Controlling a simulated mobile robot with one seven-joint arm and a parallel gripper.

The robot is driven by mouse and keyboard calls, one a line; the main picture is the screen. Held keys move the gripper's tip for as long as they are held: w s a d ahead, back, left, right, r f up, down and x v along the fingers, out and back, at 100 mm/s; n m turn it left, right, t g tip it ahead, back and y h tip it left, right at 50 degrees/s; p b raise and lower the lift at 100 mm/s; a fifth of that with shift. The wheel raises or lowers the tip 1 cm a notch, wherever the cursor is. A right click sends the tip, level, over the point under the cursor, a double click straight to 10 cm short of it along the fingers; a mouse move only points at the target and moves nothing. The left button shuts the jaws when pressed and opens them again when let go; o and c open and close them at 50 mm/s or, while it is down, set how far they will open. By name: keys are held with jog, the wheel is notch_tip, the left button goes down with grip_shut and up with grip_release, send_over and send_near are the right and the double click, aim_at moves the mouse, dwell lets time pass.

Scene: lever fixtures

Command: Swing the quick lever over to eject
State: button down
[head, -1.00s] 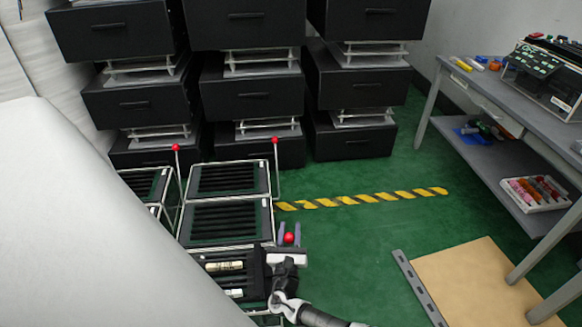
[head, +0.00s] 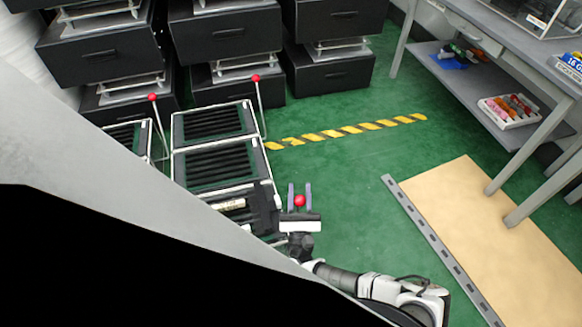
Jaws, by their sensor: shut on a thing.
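My gripper (head: 300,191) is at the lower middle of the head view, just right of the front of a black slatted rack. Its two grey fingers stand on either side of a red ball knob (head: 300,201) and are shut on it. The lever rod under this knob is hidden by the gripper, so its tilt cannot be told. Two other levers with red knobs stand near upright at the rack frames, one at the left (head: 153,97) and one farther back (head: 255,78). No eject mark can be read.
The slatted racks (head: 214,140) stand left of my gripper. Black drawer units (head: 235,35) line the back. A grey workbench (head: 470,85) is at the right, with a tan board (head: 470,225) on the floor before it. Green floor with a yellow-striped line (head: 345,131) lies open between.

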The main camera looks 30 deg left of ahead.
jog(key=shift+s+d+f, duration=0.1)
jog(key=shift+s+d, duration=0.05)
jog(key=shift+s, duration=0.1)
jog(key=c, duration=1)
grip_release()
jog(key=shift+d, duration=0.1)
jog(key=shift+c, duration=0.2)
jog(key=shift+w, duration=0.1)
notch_tip(320, 180, up, 20)
jog(key=p, duration=0.7)
